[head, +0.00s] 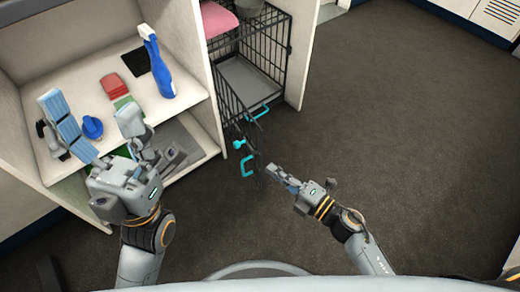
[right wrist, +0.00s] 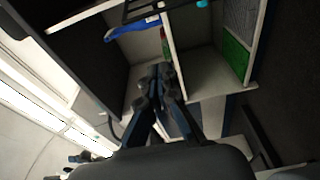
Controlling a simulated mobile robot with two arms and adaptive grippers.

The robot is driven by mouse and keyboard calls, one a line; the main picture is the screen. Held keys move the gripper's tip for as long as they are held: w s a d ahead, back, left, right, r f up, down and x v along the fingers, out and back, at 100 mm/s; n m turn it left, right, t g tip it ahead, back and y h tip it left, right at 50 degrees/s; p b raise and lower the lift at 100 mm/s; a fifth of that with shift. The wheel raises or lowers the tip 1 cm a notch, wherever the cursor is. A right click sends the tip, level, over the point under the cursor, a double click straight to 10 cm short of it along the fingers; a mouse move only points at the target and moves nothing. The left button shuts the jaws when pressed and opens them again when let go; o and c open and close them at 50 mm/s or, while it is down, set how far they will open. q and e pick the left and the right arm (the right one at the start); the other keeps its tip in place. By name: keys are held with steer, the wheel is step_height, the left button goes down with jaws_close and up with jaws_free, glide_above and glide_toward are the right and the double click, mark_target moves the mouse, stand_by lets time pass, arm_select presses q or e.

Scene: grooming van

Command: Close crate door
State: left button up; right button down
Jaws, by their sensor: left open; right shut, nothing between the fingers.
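The black wire crate (head: 277,45) stands in the right bay of the shelf unit in the head view, with a grey tray (head: 247,82) inside. Its wire door (head: 228,103) stands open, swung out towards me. Teal fittings (head: 247,166) show near the door's outer end, and another teal handle (head: 257,112) shows near the crate front. My right gripper (head: 272,170) is shut and empty, just right of the door's outer end; contact cannot be told. It also shows in the right wrist view (right wrist: 157,72). My left gripper (head: 150,140) is open and empty in front of the shelf.
The shelf (head: 110,113) left of the crate holds a blue and white spray bottle (head: 158,62), red folded cloths (head: 114,86), a small blue item (head: 92,127) and a blue brush-like item (head: 62,122). A pink cushion (head: 217,18) lies above. The dark floor (head: 400,130) at right is clear.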

steer(key=b+x, duration=0.1)
steer(key=x, duration=0.9)
steer(key=shift+w+d+b, duration=0.15)
steer(key=shift+w+d, duration=0.1)
steer(key=shift+d, duration=0.4)
steer(key=shift+w+d+b, duration=0.1)
steer(key=shift+w+d, duration=0.15)
steer(key=shift+d, duration=0.45)
steer(key=shift+w+d+b, duration=0.15)
steer(key=shift+w+d, duration=0.1)
steer(key=shift+d, duration=0.4)
